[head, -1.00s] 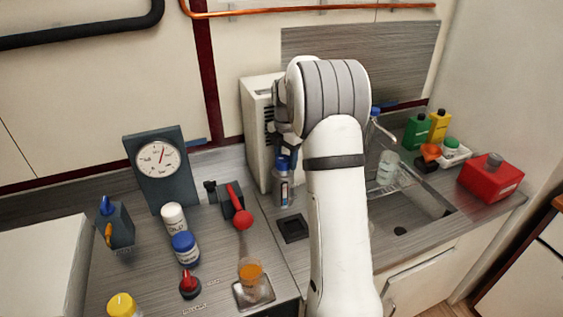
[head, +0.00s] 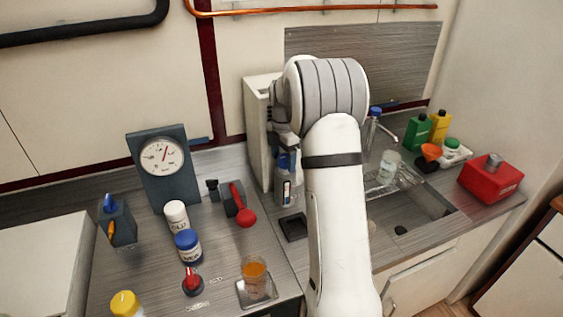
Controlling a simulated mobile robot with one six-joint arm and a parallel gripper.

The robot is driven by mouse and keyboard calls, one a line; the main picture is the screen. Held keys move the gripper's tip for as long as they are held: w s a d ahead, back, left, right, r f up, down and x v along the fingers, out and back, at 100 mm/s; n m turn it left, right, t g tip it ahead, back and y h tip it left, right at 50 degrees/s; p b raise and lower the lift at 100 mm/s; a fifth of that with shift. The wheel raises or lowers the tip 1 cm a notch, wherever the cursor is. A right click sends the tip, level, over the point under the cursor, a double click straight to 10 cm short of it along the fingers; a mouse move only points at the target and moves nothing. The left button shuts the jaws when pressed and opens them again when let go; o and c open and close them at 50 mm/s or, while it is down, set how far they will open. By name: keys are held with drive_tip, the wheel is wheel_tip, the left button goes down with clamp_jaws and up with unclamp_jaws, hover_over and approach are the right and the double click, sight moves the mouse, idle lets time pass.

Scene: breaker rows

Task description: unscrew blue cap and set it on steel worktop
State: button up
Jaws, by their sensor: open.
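A clear bottle (head: 285,191) with a pale label stands upright on the steel worktop (head: 262,240), just left of my arm. Its blue cap (head: 283,162) shows partly under my gripper. My gripper (head: 286,157) is open and low over the bottle top, with its fingers at the height of the cap. Whether they touch the cap cannot be told. A white jar (head: 188,254) with a blue lid stands farther left. Another bottle with a blue top (head: 375,112) stands behind my arm at the sink.
A pale louvred box (head: 257,130) stands close behind the bottle. A dark square pad (head: 293,227) lies in front. A red-handled lever (head: 240,205), a gauge (head: 163,160) and several jars are to the left. The sink (head: 425,200) and a red box (head: 490,178) are right.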

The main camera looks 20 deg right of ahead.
drive_tip(key=m, duration=0.1)
drive_tip(key=d+m, duration=0.1)
drive_tip(key=shift+w+m, duration=0.3)
drive_tip(key=shift+m, duration=0.1)
drive_tip(key=m, duration=0.2)
drive_tip(key=shift+s+a+m, duration=0.15)
drive_tip(key=shift+m, duration=0.15)
drive_tip(key=m, duration=0.2)
drive_tip(key=shift+r+m, duration=0.1)
drive_tip(key=shift+m, duration=0.2)
drive_tip(key=m, duration=0.2)
drive_tip(key=shift+m+p, duration=0.3)
drive_tip(key=shift+p, duration=0.05)
drive_tip(key=m, duration=0.3)
drive_tip(key=shift+w+d+f+m, duration=0.2)
drive_tip(key=shift+w+f+m, duration=0.1)
drive_tip(key=shift+m, duration=0.1)
drive_tip(key=shift+s+a+m, duration=0.1)
drive_tip(key=shift+s+m, duration=0.05)
drive_tip(key=shift+m, duration=0.55)
drive_tip(key=shift+s, duration=0.1)
